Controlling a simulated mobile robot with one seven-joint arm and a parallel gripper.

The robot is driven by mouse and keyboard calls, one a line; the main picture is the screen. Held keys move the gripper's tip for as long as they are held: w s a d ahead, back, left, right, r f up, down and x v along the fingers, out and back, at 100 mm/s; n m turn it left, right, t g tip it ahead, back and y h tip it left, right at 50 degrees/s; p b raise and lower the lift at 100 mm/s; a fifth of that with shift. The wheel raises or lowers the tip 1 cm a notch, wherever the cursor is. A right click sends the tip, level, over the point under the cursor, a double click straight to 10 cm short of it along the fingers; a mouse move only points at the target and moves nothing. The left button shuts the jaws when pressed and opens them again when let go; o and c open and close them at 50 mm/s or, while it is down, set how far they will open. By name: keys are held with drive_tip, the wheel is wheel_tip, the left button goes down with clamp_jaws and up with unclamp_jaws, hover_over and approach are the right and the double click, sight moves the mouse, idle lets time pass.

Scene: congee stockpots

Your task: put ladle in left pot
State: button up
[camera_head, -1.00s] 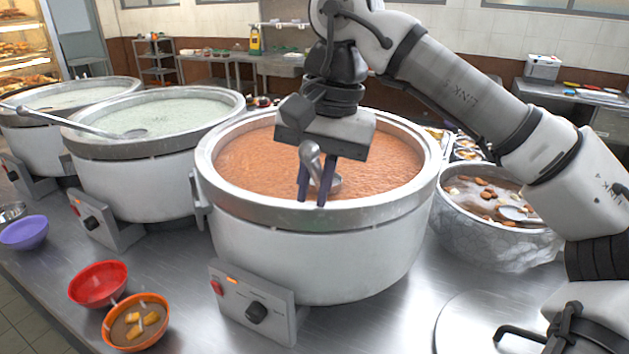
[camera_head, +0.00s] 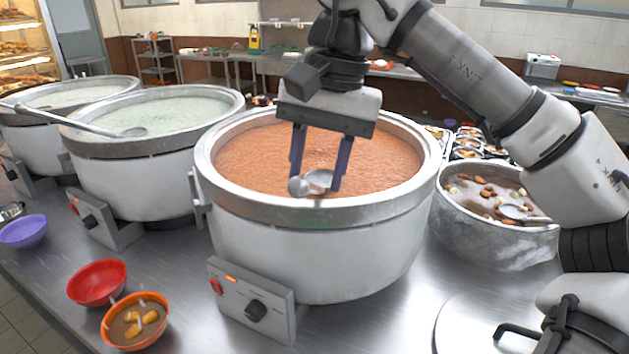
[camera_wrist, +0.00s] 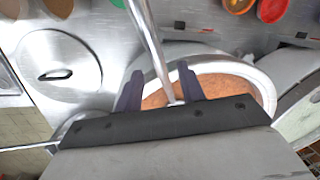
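A metal ladle (camera_head: 299,187) is at the near inner side of the front pot (camera_head: 320,245), which holds orange-brown congee. Its handle appears strongly foreshortened toward the head camera; whether it rests on the rim is unclear. My gripper (camera_head: 316,172) is above this pot with its fingers spread apart, one on each side of the ladle. In the wrist view the ladle's handle (camera_wrist: 150,45) runs between the open fingers (camera_wrist: 158,88). The middle pot (camera_head: 140,185) holds pale green congee. The far left pot (camera_head: 40,150) holds pale congee.
Another long ladle (camera_head: 75,123) lies across the middle and far left pots. Red (camera_head: 97,283), orange (camera_head: 135,322) and purple bowls (camera_head: 23,232) stand at the front left. A wrapped pot of brown pieces (camera_head: 495,235) and a metal lid (camera_head: 480,320) are at right.

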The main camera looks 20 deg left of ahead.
wheel_tip(320, 180, up, 11)
drive_tip(key=w+d+p, duration=0.1)
drive_tip(key=p, duration=0.2)
drive_tip(key=shift+d+p, duration=0.2)
drive_tip(key=shift+p, duration=0.2)
drive_tip(key=shift+f, duration=0.1)
